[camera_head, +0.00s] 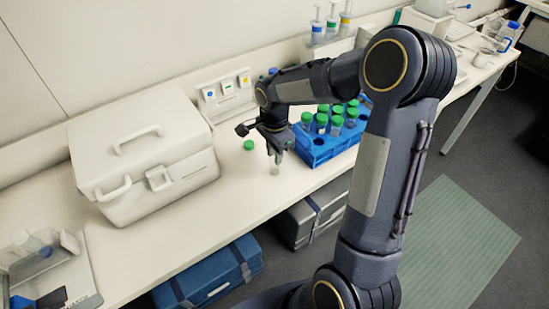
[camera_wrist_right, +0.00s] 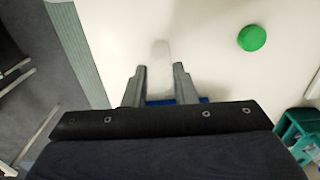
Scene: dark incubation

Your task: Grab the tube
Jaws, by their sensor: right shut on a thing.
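My right gripper (camera_head: 276,150) hangs over the white bench, left of the blue rack, fingers pointing down. It is shut on a clear tube (camera_head: 275,164), whose lower part shows below the fingers. In the right wrist view the two fingertips (camera_wrist_right: 160,78) show, with a faint translucent shape between and beyond them. A loose green cap (camera_head: 249,145) lies on the bench just left of the gripper; it also shows in the wrist view (camera_wrist_right: 252,38). The blue rack (camera_head: 322,157) holds several green-capped tubes (camera_head: 337,122). My left gripper is not in view.
A large white cool box (camera_head: 140,160) stands on the bench to the left. Small wall-side holders (camera_head: 226,88) and pipettes (camera_head: 332,22) are at the back. Blue (camera_head: 210,277) and grey (camera_head: 308,218) cases sit below the bench. The bench front between box and rack is clear.

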